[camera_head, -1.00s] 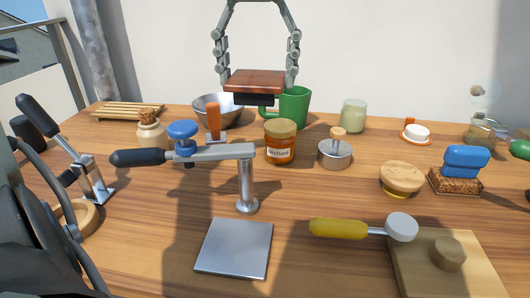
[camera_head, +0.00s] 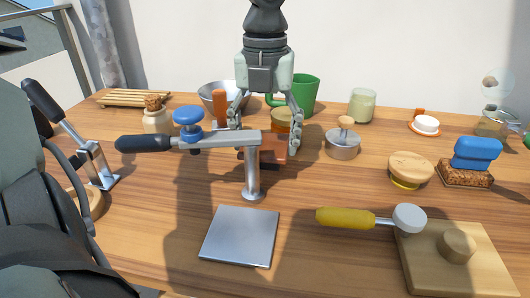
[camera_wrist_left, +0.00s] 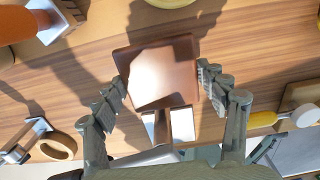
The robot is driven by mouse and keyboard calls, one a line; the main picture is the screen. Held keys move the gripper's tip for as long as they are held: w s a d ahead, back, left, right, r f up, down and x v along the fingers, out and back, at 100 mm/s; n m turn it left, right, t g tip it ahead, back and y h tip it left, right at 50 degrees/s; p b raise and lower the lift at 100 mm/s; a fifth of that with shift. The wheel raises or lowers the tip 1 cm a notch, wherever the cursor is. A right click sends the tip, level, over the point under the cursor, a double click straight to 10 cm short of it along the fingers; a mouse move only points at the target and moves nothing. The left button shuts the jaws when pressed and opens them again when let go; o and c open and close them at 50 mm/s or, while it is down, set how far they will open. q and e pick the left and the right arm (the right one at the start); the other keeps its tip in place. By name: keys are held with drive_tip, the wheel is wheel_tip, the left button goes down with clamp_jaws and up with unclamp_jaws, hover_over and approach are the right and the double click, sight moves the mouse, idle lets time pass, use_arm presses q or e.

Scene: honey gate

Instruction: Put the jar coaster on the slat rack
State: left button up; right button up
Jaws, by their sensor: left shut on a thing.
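My left gripper (camera_head: 266,140) points down near the middle of the table, shut on the jar coaster (camera_head: 272,152), a flat reddish-brown square. In the left wrist view the jar coaster (camera_wrist_left: 180,55) lies between the two fingers, with a bright patch on its face. In the head view the metal post and its arm partly cover it. I cannot tell how far it is above the table. The slat rack (camera_head: 135,97), pale wooden slats, stands empty at the back left. My right gripper is not in view.
The post clamp (camera_head: 252,175) with blue knob and black handle stands in front.

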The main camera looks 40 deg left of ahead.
sight(265, 144)
use_arm(q)
drive_tip(key=shift+f, duration=1.6)
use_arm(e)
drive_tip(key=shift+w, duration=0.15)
use_arm(q)
drive_tip(key=shift+f, duration=0.1)
drive_tip(key=o, duration=0.9)
drive_tip(key=shift+o, duration=1.4)
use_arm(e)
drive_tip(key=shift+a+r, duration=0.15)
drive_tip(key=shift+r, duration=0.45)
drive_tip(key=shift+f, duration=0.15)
